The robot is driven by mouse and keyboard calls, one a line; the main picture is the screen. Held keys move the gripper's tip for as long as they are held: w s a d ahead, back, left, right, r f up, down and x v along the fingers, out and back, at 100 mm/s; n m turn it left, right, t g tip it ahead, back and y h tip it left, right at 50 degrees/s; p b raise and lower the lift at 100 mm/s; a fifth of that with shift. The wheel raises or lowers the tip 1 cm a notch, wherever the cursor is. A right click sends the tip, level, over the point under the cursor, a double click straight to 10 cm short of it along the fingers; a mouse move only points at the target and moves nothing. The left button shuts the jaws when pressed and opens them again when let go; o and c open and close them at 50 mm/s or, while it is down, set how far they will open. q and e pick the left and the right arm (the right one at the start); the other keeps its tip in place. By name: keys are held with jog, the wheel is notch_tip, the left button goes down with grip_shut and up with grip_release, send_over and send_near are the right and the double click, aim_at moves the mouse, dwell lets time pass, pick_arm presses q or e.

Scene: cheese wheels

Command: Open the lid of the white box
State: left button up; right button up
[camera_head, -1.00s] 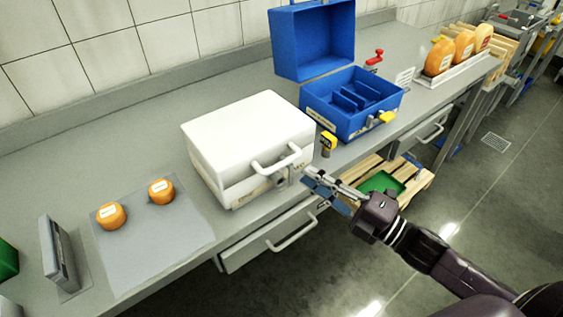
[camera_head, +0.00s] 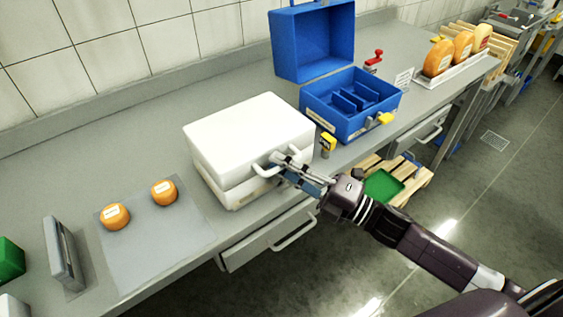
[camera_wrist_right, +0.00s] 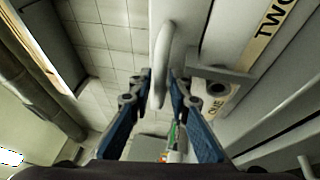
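The white box (camera_head: 225,140) stands on the counter in the middle of the head view. Its lid (camera_head: 248,125) is down, and a curved handle sticks out at the front. My right gripper (camera_head: 282,166) is at the front right of the box, at this handle. In the right wrist view my right gripper (camera_wrist_right: 160,74) has its two blue fingers apart, one on each side of the white handle (camera_wrist_right: 163,45). I cannot tell whether either finger touches it. In the head view the gripper hides part of the handle and box front. My left gripper is not in view.
An open blue box (camera_head: 350,125) stands right of the white box, with a yellow-topped item (camera_head: 327,142) between them. Two small orange cheeses (camera_head: 116,216) lie on a grey mat (camera_head: 150,245) at left. A drawer handle (camera_head: 292,235) juts out below the counter edge.

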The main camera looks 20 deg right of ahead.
jog(key=shift+a, duration=0.1)
jog(key=shift+c, duration=0.4)
grip_shut()
